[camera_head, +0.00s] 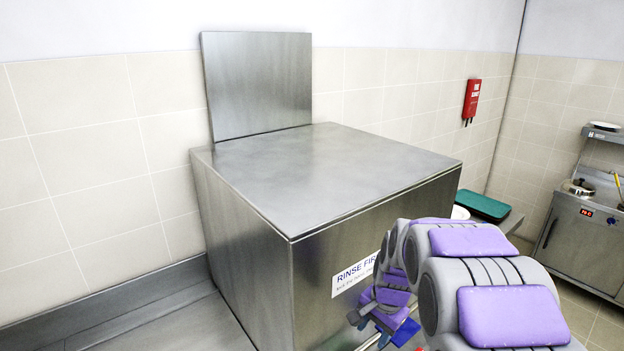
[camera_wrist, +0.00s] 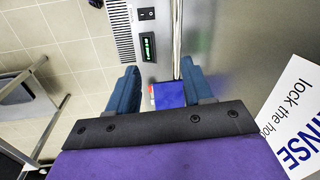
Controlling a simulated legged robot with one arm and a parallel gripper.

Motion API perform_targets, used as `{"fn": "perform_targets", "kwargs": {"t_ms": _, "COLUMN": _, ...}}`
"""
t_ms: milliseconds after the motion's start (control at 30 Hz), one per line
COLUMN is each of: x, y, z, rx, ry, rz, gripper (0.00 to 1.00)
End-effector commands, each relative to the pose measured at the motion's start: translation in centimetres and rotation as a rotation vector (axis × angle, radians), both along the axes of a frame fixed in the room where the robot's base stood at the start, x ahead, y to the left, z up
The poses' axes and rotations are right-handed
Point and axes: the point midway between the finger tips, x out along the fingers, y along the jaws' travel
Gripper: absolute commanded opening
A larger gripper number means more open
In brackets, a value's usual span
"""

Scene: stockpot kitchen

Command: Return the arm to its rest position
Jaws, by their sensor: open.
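My arm, grey with purple pads, reaches in from the lower right of the head view. My gripper (camera_wrist: 160,84) is open, with its two blue fingers apart, and no object is clearly held. A small blue piece (camera_wrist: 170,96) with a red bit shows between and beyond the fingers; I cannot tell whether they touch it. In the head view my gripper (camera_head: 374,318) is low before the front of a large steel box-shaped machine (camera_head: 320,175), below its "RINSE FIRST" sign (camera_head: 355,274). The sign also shows at the wrist view's right edge (camera_wrist: 297,118).
A steel bar (camera_wrist: 176,40) runs along the machine beside a panel with a green display (camera_wrist: 148,47). A steel bench (camera_head: 165,325) adjoins the machine at left. A green board (camera_head: 483,206) and a white dish (camera_head: 459,212) lie behind my arm. A cooker (camera_head: 580,240) stands far right.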

Motion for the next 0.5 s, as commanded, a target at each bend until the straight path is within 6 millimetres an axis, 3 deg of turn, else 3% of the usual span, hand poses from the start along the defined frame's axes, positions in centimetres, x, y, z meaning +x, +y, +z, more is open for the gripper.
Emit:
{"fn": "perform_targets", "kwargs": {"t_ms": 233, "x": -8.9, "y": 1.2, "z": 0.7, "rx": -0.035, "ry": 0.047, "rz": 0.222, "gripper": 0.51}}
{"fn": "perform_targets", "kwargs": {"t_ms": 500, "x": -19.2, "y": 1.8, "z": 0.0, "rx": -0.062, "ry": 0.11, "rz": 0.464, "gripper": 0.51}}
